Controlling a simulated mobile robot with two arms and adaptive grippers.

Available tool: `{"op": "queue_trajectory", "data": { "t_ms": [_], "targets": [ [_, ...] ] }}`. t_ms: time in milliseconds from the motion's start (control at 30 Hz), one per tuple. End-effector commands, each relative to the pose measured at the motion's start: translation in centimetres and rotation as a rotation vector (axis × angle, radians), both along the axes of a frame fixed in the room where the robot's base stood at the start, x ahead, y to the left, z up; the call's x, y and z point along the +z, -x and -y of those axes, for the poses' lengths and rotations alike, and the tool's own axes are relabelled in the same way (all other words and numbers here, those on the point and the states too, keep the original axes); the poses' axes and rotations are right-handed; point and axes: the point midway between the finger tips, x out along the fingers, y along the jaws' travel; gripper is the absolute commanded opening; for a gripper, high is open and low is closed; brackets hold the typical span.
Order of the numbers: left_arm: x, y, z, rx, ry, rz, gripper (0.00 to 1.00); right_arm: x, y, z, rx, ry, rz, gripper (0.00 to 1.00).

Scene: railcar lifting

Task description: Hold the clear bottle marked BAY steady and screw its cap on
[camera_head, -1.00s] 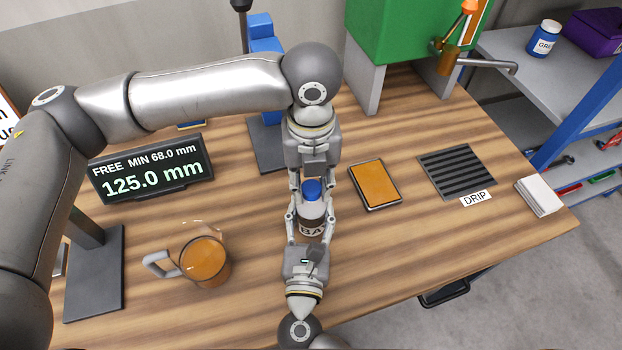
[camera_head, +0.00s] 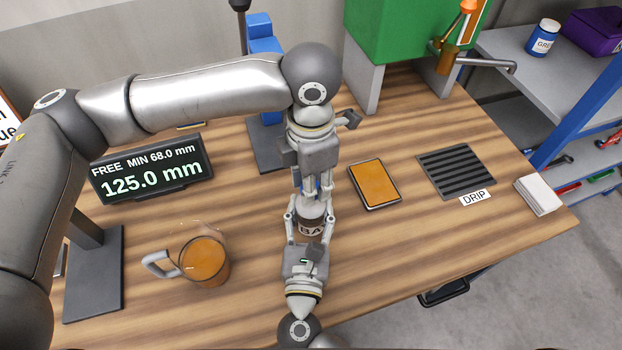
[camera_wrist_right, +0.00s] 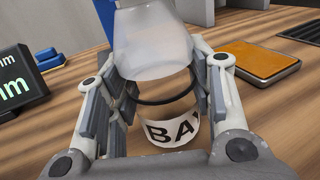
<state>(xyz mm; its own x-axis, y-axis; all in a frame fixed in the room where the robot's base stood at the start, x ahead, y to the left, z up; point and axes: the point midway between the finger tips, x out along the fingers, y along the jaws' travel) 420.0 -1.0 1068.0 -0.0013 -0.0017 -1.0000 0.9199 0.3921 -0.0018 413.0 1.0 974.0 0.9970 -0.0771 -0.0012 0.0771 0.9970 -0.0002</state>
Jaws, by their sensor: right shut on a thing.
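My right gripper (camera_head: 310,215) comes from the near side and is shut around the bottle's body. In the right wrist view the bottle (camera_wrist_right: 165,45) sits between the two fingers (camera_wrist_right: 165,90), with "BA" readable on the label. The blue cap (camera_head: 318,186) is at the bottle's top, mostly hidden by my left gripper (camera_head: 311,187). The left gripper points down from above with its fingers around the cap. I cannot tell whether they grip it or how the cap sits.
A glass jug (camera_head: 205,258) with orange liquid stands to the left. A display (camera_head: 152,172) reads 125.0 mm. An orange-topped tray (camera_head: 375,184) and a drip grate (camera_head: 456,172) lie to the right. A green machine (camera_head: 400,35) stands behind. The front right table is clear.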

Motion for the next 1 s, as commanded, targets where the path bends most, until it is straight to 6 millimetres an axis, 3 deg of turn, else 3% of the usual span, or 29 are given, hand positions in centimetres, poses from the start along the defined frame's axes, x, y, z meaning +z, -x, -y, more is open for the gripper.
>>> {"op": "queue_trajectory", "data": {
  "t_ms": [100, 133, 300, 667, 1000],
  "targets": [
    [0.0, -0.1, 0.0, 0.003, -0.001, 0.002, 0.2, -0.1, 0.0, 0.0, -0.001, 0.0, -0.001, 0.0],
    [0.0, -0.1, 0.0, 0.003, -0.001, 0.002, 0.33, -0.1, 0.0, 0.0, -0.001, 0.0, -0.001, 0.0],
    [0.0, -0.1, 0.0, 0.004, -0.001, 0.002, 0.52, -0.1, 0.0, 0.0, -0.001, 0.001, -0.001, 0.0],
    [0.4, -0.1, 0.0, 0.004, 0.0, 0.002, 0.52, 0.0, 0.0, 0.0, 0.0, 0.001, -0.001, 0.0],
    [4.3, -0.1, 0.0, 0.003, 0.0, 0.002, 0.52, 0.0, 0.0, 0.0, 0.0, 0.0, -0.001, 0.0]
  ]
}}
